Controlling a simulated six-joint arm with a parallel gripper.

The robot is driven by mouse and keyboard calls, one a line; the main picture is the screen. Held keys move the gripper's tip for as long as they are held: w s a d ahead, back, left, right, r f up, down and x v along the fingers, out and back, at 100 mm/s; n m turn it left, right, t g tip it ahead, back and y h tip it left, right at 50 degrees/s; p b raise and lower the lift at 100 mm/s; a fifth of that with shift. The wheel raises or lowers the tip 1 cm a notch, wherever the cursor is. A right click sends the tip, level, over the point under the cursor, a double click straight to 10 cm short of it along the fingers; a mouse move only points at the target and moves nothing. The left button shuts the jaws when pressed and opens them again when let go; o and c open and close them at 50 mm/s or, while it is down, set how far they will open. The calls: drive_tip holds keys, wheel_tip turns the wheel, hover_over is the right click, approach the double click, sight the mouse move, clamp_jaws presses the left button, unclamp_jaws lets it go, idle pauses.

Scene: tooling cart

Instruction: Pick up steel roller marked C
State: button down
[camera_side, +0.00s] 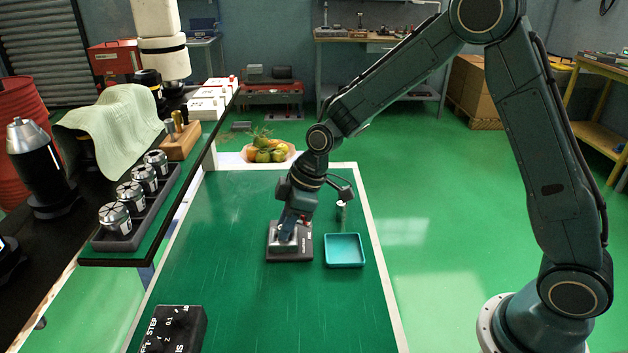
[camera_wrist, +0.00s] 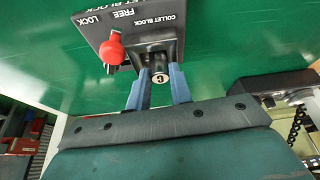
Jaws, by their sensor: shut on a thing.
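The steel roller marked C (camera_wrist: 160,78) shows its round lettered end in the wrist view, at the front of the collet block. My gripper (camera_wrist: 158,71) has its two blue fingers on either side of the roller and is shut on it. In the side view my gripper (camera_side: 289,226) points down at the dark collet block (camera_side: 303,254) on the green table. The roller is not clear there, and I cannot tell whether it has left the block. The block also shows in the wrist view (camera_wrist: 96,24), with a red knob (camera_wrist: 113,49) beside FREE and LOCK lettering.
A teal tray (camera_side: 344,265) stands right of the block and looks empty. A dark control box (camera_side: 172,328) lies at the table's front left. A rack of collets (camera_side: 128,235) sits on the raised cart at left. A fruit bowl (camera_side: 250,156) is at the back.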

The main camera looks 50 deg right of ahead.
wheel_tip(320, 180, up, 20)
idle(0.6)
drive_tip(key=shift+f, duration=0.1)
idle(0.4)
